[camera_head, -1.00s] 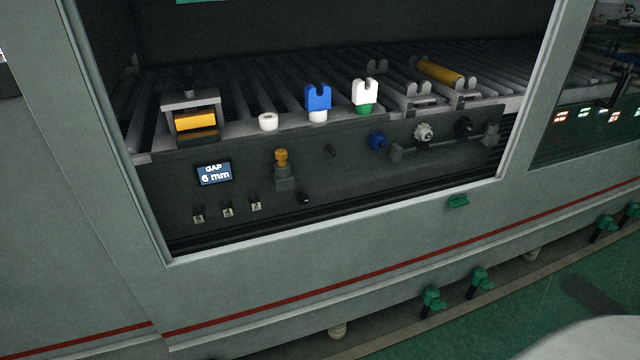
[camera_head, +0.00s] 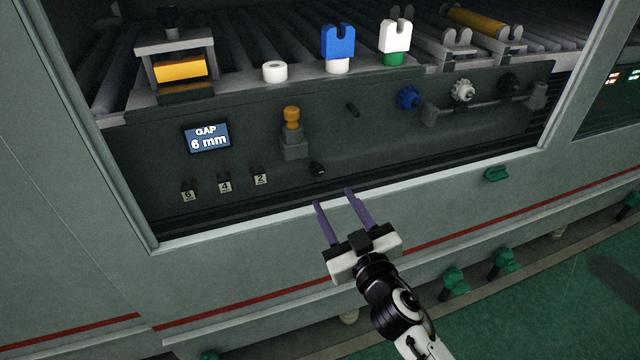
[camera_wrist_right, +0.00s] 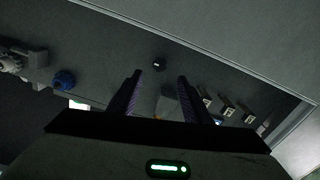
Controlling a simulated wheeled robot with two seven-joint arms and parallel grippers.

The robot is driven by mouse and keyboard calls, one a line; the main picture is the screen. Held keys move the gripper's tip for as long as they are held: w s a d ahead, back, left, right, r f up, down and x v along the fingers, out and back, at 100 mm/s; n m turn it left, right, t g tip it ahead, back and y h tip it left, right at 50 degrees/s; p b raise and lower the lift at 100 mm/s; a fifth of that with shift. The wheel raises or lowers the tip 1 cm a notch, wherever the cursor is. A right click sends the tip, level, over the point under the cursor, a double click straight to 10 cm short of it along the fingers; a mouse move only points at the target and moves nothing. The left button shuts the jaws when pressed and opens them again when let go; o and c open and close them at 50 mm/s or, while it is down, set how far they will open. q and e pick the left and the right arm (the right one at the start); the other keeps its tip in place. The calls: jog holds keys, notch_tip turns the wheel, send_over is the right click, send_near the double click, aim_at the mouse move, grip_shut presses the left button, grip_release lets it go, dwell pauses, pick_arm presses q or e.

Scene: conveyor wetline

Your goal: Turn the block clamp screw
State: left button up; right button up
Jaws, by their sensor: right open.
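A small black screw head (camera_head: 318,169) sits on the dark front panel, below and right of a grey block (camera_head: 294,150) with an orange knob. In the right wrist view this screw (camera_wrist_right: 159,64) appears just beyond and between the fingertips. My right gripper (camera_head: 333,197) is open and empty, its two purple fingers apart, below and short of the screw. The fingers also show in the wrist view (camera_wrist_right: 160,77). Another black knob (camera_head: 169,21) tops a grey clamp frame (camera_head: 175,46) over a yellow block (camera_head: 180,70). My left gripper is out of view.
A display (camera_head: 207,138) reads "GAP 6 mm". Tags marked 6, 4 and 2 (camera_head: 225,185) sit below it. A blue knob (camera_head: 408,97) and a white gear-like knob (camera_head: 462,91) are at right. The opening's lower frame edge (camera_head: 250,228) runs below the panel.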

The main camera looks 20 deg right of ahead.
aim_at(318, 172)
jog(key=w, duration=1)
jog(key=shift+w+a+r, duration=0.15)
jog(key=shift+w+a, duration=0.05)
jog(key=c, duration=1.1)
